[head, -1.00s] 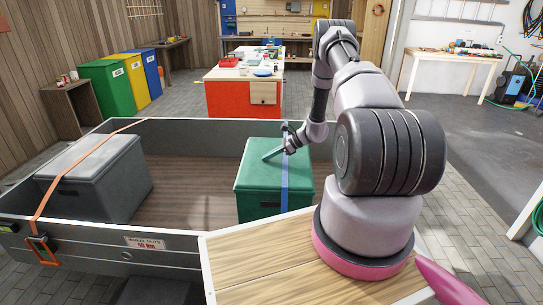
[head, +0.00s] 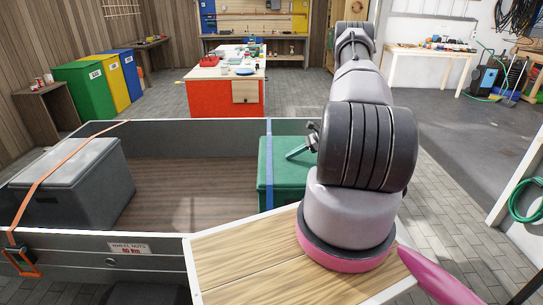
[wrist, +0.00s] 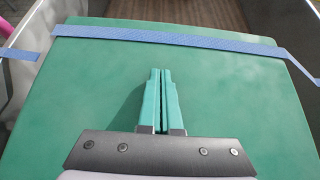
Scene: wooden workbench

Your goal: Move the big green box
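The big green box (head: 284,174) stands in the grey-walled trailer, at its right end in the head view. A blue strap (head: 268,165) runs over the box near its left edge. My arm hides the box's right part. In the wrist view the green lid (wrist: 235,110) fills most of the picture, with the blue strap (wrist: 170,37) across its far end. My gripper (head: 289,157) is over the lid. Its teal fingers (wrist: 161,72) are together with only a thin gap and nothing between them. I cannot tell whether they touch the lid.
A grey box (head: 80,178) under an orange strap (head: 65,170) stands at the trailer's left end. The trailer's wooden floor (head: 195,190) is bare between the boxes. The trailer's grey far wall (head: 180,138) stands behind. A red-orange workbench (head: 215,97) is beyond.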

